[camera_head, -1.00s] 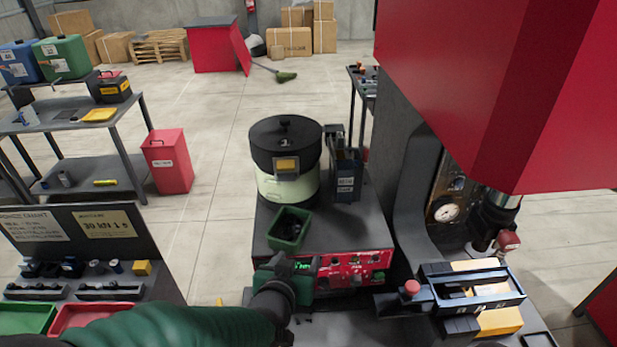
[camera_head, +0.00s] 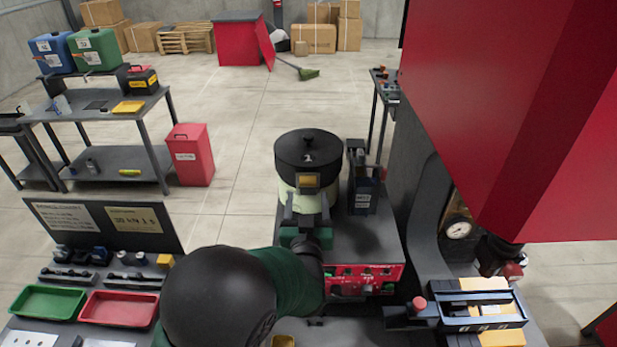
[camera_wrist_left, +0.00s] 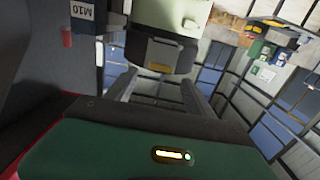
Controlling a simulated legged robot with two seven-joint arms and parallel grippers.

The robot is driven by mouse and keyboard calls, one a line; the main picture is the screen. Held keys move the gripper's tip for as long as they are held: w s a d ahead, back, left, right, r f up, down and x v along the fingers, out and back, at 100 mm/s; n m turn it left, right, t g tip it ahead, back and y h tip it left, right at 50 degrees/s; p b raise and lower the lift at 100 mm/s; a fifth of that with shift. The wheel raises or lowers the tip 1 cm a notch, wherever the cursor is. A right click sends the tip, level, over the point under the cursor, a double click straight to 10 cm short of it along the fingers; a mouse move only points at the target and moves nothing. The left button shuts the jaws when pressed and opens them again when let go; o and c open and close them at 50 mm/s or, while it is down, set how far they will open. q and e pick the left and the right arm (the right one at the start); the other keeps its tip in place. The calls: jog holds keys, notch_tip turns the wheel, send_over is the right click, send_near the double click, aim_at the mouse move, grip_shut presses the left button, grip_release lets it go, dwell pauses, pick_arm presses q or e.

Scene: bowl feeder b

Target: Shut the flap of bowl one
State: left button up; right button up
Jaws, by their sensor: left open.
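Bowl one is a pale green drum (camera_head: 307,201) with a black lid (camera_head: 308,152) marked 1, standing on the feeder table. Its flap, a dark piece with a tan plate (camera_head: 308,181), sits on the front of the bowl below the lid. The flap (camera_wrist_left: 160,54) and the pale bowl wall (camera_wrist_left: 172,18) also show in the wrist view. I cannot tell how far the flap stands open. My left gripper (camera_head: 307,208) is open and empty just in front of and below the flap. Its two fingers (camera_wrist_left: 158,82) show apart in the wrist view. My right gripper is out of view.
A dark holder (camera_head: 363,185) stands close to the right of the bowl. The red control panel (camera_head: 365,279) is at the table's front. A red press (camera_head: 500,100) overhangs the right side. Green (camera_head: 45,302) and red trays (camera_head: 118,308) lie at left.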

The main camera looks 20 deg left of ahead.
aim_at(308, 182)
pick_arm(q)
jog(key=p+x, duration=0.1)
jog(key=x, duration=0.4)
jog(key=shift+w+a+r, duration=0.1)
jog(key=shift+a, duration=0.1)
jog(key=shift+w, duration=0.4)
jog(key=shift+d, duration=0.2)
jog(key=shift+s, duration=0.1)
jog(key=shift+c, duration=0.9)
jog(key=shift+a, duration=0.15)
grip_shut()
jog(key=shift+r+g+p, duration=0.3)
jog(key=shift+p, duration=0.45)
jog(key=shift+w+g+p, duration=0.25)
jog(key=shift+g+p, duration=0.05)
jog(key=shift+p, duration=0.1)
jog(key=shift+w, duration=0.1)
jog(key=shift+f+g+h, duration=0.2)
jog(key=shift+g+h, duration=0.1)
